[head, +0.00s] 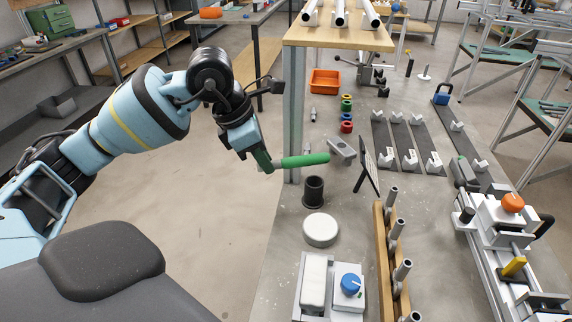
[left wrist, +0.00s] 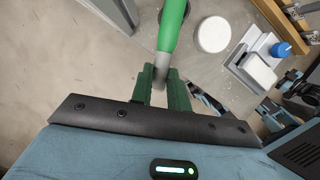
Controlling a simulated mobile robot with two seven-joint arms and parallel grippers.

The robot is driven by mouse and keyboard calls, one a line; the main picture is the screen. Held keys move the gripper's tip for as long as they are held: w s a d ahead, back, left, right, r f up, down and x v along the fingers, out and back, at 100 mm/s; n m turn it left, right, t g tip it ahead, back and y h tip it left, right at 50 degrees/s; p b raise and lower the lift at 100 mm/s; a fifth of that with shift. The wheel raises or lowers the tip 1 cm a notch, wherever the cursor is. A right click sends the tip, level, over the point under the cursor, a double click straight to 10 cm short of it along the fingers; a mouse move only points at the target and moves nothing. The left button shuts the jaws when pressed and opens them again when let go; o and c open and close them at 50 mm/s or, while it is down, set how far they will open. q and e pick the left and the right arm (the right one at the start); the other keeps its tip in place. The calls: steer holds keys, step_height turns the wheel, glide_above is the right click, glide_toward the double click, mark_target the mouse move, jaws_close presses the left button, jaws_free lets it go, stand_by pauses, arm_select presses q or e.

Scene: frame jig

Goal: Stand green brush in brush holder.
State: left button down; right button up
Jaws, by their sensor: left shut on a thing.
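The green brush (head: 305,160) is held by my left gripper (head: 267,163), its green handle lying nearly level and pointing right. In the left wrist view, the jaws (left wrist: 164,85) are shut on the grey end of the brush (left wrist: 173,25), and the handle runs away from them. The brush holder looks to be the dark upright cup (head: 313,192) near the bench's left edge. The brush is above and behind it in the head view, apart from it. I cannot make out the cup clearly in the left wrist view. My right gripper is not in view.
A white round disc (head: 320,231) lies in front of the cup. A wooden rack with grey tubes (head: 385,250) and a dark upright panel (head: 367,172) stand to the right. A metal post (head: 293,110) rises behind. A blue-knobbed fixture (head: 349,286) sits at the front.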

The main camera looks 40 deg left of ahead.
mark_target(288, 159)
arm_select(q)
steer(key=shift+w+d+f, duration=0.2)
steer(key=shift+w+d, duration=1.3)
steer(key=shift+w, duration=0.2)
steer(key=shift+w+d+f+p, duration=0.1)
steer(key=shift+d+f+p, duration=0.05)
steer(key=shift+f+p, duration=0.15)
steer(key=shift+f, duration=1.5)
steer(key=c, duration=1.3)
jaws_free()
steer(key=shift+f, duration=0.1)
steer(key=shift+c, duration=0.2)
steer(key=shift+r, duration=0.2)
steer(key=v, duration=1.2)
steer(key=shift+p, duration=0.3)
steer(key=shift+f, duration=0.1)
